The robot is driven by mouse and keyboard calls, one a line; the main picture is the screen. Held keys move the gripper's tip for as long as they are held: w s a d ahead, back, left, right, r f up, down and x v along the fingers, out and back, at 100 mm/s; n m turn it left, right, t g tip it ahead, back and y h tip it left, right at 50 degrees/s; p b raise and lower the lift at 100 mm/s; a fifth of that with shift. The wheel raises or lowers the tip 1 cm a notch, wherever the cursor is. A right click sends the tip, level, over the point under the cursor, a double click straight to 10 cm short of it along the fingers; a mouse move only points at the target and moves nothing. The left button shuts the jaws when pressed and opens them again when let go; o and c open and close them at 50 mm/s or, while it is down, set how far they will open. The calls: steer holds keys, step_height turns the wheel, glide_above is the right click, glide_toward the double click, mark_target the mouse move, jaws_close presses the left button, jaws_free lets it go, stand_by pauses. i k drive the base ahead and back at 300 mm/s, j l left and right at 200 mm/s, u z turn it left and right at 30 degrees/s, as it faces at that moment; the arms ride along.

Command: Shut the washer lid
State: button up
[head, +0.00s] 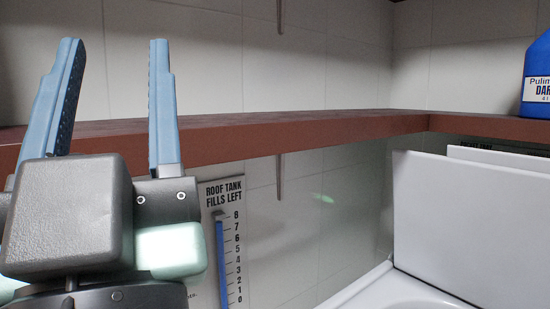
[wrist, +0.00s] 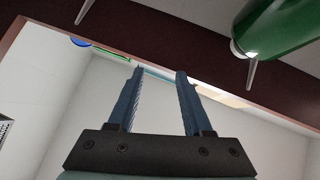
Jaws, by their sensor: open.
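The washer lid (head: 468,225) is a white panel standing upright, raised open, at the right of the head view. The white washer top (head: 362,290) shows in part below it at the lower right edge, and the rest of the washer is cut off. My gripper (head: 115,75) is at the left of the head view, with its two blue fingers pointing up, apart and empty. It is well left of the lid and not touching it. In the wrist view my gripper (wrist: 160,75) shows its open fingers pointing toward a dark shelf edge. The lid cannot be made out there.
A red-brown shelf (head: 270,137) runs along the tiled wall and turns the corner above the lid. A blue bottle (head: 537,80) stands on it at the right. A roof tank gauge (head: 227,240) hangs on the wall. A green container (wrist: 285,30) shows in the wrist view.

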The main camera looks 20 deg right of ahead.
mark_target(472, 225)
steer(key=z, duration=1.75)
steer(key=i+l, duration=0.15)
steer(key=i, duration=0.3)
steer(key=i+l+z, duration=0.1)
steer(key=i, duration=0.4)
steer(key=l, duration=0.1)
